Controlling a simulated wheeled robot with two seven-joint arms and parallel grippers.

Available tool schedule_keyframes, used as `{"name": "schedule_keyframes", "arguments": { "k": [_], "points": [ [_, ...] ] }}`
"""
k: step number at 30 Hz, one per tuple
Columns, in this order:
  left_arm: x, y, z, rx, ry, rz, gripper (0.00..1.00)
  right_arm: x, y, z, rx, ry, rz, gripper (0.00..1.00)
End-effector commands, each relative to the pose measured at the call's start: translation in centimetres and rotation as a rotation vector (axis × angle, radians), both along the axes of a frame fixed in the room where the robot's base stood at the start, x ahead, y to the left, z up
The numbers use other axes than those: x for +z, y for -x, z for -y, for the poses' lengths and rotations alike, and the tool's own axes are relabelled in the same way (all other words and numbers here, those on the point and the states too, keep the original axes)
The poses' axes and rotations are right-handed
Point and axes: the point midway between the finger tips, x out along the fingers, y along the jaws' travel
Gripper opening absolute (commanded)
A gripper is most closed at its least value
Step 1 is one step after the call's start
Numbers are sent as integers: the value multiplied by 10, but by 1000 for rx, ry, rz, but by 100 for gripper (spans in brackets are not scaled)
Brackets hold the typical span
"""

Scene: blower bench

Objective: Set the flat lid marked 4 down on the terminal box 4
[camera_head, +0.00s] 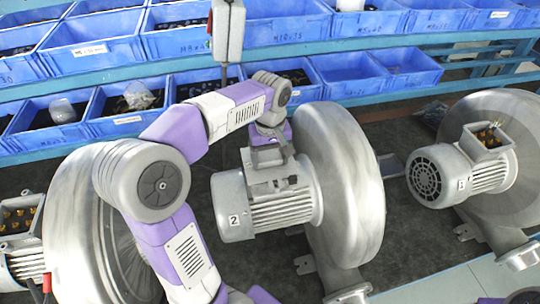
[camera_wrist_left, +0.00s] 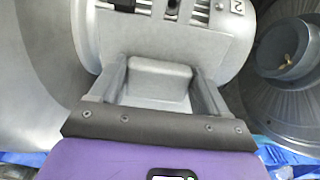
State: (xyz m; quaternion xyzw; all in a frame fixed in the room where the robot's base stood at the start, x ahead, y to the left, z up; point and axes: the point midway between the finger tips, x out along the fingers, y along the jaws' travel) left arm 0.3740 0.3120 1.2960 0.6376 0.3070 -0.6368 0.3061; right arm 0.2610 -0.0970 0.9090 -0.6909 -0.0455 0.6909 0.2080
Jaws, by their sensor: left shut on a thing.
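My left gripper (camera_head: 268,163) is over the middle blower motor (camera_head: 283,208), whose plate reads 2. In the left wrist view, its two fingers (camera_wrist_left: 160,78) are shut on the sides of a pale grey block-like part (camera_wrist_left: 158,88), which I take to be the lid. No number 4 is visible on it, and I cannot tell whether it is clear of the motor or touching it. Open terminal boxes with brass terminals show on the right motor (camera_head: 486,140) and at the far left (camera_head: 20,216). I cannot make out a box marked 4. My right gripper is not in view.
Large blower housings stand at the middle (camera_head: 345,180), the right (camera_head: 510,110) and the left (camera_head: 85,255). Blue bins (camera_head: 90,55) line the shelves behind. A grey pendant (camera_head: 228,35) hangs at the top. Some dark bench surface (camera_head: 395,225) between the middle and right blowers is bare.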

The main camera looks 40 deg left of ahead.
Motion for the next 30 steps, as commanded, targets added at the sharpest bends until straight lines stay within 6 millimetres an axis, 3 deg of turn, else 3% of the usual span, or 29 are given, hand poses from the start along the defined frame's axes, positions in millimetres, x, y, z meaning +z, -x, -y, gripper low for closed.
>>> {"name": "schedule_keyframes", "arguments": {
  "k": [1,2,6,16,24,30],
  "points": [
    [-1,0,0,0,0,0,41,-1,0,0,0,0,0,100],
    [-1,0,0,0,0,0,78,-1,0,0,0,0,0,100],
    [-1,0,0,0,0,0,99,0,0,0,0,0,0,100],
    [7,-1,0,0,0,2,100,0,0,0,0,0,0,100],
    [52,-1,0,0,0,5,100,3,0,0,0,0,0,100],
    [72,0,0,-1,0,1,100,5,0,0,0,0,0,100]
  ]
}}
